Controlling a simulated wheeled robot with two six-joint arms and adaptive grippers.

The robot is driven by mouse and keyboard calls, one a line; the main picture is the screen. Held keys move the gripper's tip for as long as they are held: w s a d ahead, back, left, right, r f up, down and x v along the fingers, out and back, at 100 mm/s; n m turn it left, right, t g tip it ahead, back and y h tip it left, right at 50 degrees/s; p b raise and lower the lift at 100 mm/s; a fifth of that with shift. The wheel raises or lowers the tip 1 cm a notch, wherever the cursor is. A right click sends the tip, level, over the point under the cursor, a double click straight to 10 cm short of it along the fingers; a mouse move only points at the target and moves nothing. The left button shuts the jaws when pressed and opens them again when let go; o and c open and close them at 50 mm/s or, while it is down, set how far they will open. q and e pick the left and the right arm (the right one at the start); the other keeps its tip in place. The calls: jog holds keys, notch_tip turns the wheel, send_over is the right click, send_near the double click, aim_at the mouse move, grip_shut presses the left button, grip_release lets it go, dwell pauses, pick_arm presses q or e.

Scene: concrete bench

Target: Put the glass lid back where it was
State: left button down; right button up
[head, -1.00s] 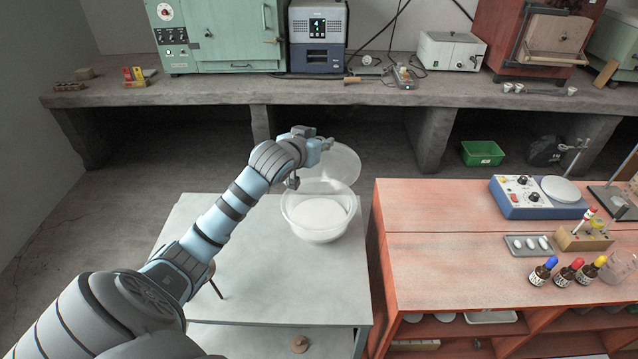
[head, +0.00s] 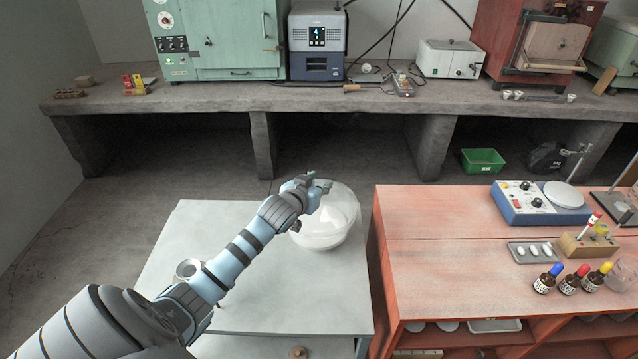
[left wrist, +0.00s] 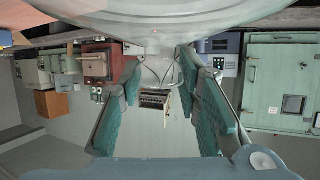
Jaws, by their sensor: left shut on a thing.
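The clear glass lid (head: 341,203) is over the glass bowl (head: 320,243) on the pale table and covers its top in the head view. I cannot tell whether it rests fully on the rim. White contents showed in the bowl earlier; now they are blurred by the glass. My left gripper (head: 320,188) is at the lid's upper left, shut on the lid. In the left wrist view, the glass (left wrist: 160,20) spans the top, with my left gripper's fingers (left wrist: 160,65) on either side below it. The exact grip point is unclear. My right gripper is out of view.
The pale table (head: 160,250) has free room left of the bowl. A small round cup (head: 188,268) stands beside my forearm. The red bench (head: 430,215) is close on the right, with dropper bottles (head: 568,280) and a stirrer (head: 525,205). The concrete bench (head: 200,103) is behind.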

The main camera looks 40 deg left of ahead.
pick_arm(q)
jog(key=shift+f, duration=0.25)
jog(key=c, duration=1.2)
grip_release()
jog(key=shift+r, duration=0.1)
jog(key=shift+r, duration=0.4)
jog(key=p+v, duration=0.2)
jog(key=v, duration=1)
jog(key=shift+r, duration=0.2)
